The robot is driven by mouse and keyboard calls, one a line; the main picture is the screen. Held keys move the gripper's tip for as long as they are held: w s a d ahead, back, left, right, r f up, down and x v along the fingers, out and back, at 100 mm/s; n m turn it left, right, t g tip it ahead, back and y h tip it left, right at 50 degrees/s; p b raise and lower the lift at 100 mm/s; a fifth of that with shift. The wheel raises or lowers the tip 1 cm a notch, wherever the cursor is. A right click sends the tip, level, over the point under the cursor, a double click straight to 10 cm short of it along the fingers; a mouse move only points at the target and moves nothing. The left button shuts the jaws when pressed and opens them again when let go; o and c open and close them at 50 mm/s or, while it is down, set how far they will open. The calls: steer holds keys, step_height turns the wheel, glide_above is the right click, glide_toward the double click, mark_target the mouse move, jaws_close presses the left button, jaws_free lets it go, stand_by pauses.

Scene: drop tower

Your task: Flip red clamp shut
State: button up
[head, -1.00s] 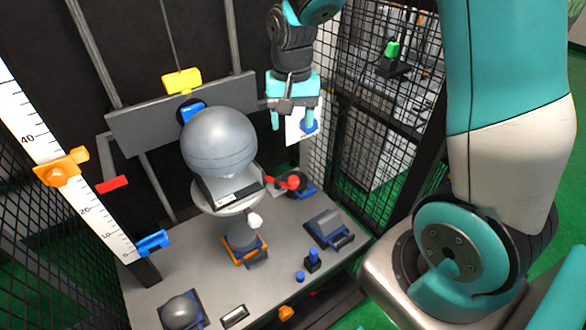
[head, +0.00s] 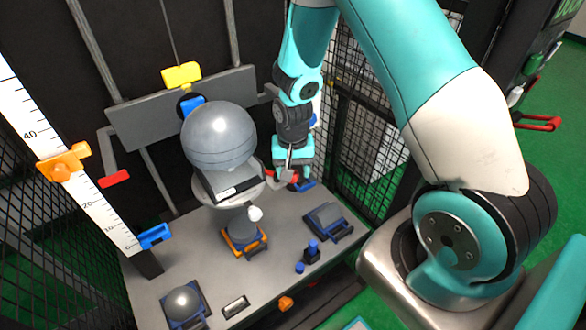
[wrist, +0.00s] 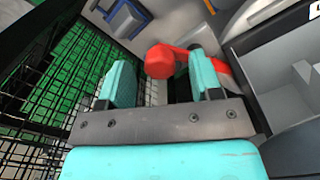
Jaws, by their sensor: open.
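The red clamp (head: 290,176) is on the right side of the grey pedestal on the table and is partly hidden by my gripper (head: 293,172) in the head view. In the wrist view the clamp's red rounded knob (wrist: 160,61) shows between and just beyond my two teal fingers. Its red arm runs right, behind the right finger. My gripper (wrist: 163,80) also shows in the wrist view, open, with a gap between the fingers. I cannot tell whether a finger touches the clamp.
A big grey ball (head: 219,137) sits in a cradle left of my gripper. A black mesh fence (head: 362,150) stands close on the right. A blue-and-grey block (head: 328,222) and small blue pegs (head: 312,250) are on the table in front.

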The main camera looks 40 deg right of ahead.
steer(key=shift+f, duration=0.3)
steer(key=c, duration=0.9)
steer(key=shift+w+d+n, duration=0.15)
steer(key=shift+d+n, duration=0.05)
steer(key=shift+n, duration=0.45)
steer(key=shift+w+d+n, duration=0.15)
steer(key=shift+d+n, duration=0.05)
steer(key=shift+n, duration=0.45)
steer(key=shift+c, duration=0.2)
steer(key=o, duration=0.9)
steer(key=shift+o, duration=0.2)
